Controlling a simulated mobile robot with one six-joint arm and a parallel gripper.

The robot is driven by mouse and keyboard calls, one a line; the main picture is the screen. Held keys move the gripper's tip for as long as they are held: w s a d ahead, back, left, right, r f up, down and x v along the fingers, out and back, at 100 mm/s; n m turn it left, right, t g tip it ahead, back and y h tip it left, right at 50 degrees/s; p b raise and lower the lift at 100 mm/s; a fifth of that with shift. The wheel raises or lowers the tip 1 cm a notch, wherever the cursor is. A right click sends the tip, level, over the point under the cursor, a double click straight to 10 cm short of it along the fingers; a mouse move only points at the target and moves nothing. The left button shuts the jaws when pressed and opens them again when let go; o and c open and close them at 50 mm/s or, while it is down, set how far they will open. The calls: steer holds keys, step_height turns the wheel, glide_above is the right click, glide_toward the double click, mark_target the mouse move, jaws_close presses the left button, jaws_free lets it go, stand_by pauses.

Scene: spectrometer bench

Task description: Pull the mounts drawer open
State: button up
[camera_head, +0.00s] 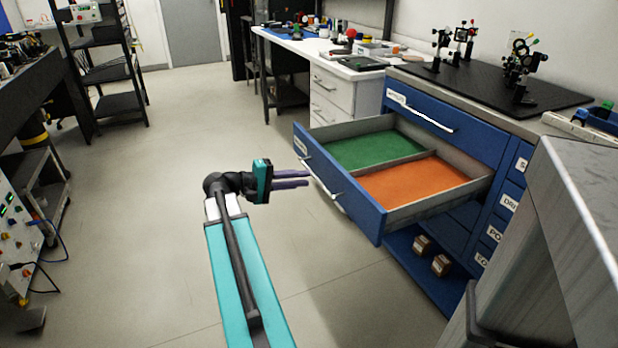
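A blue-fronted drawer (338,178) stands pulled well out of the blue cabinet. Its small front label is too small to read, so I cannot confirm that it is the mounts drawer. Inside are a green section and an orange section with a grey divider between them. A pale bar handle (336,197) runs along its front. My gripper (308,179) is just left of the drawer front, near the handle's far end. Its two purple fingers point right with a gap between them, and nothing shows between them. I cannot tell whether the fingertips touch the handle.
A closed blue drawer (440,118) sits above the open one. Small labelled drawers (508,203) are at the right. Brown blocks (441,265) lie on the low shelf. A grey metal surface (590,220) fills the right foreground. The floor left of the drawer is clear.

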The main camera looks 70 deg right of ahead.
steer(key=v, duration=0.8)
steer(key=shift+p, duration=0.45)
steer(key=shift+r, duration=0.1)
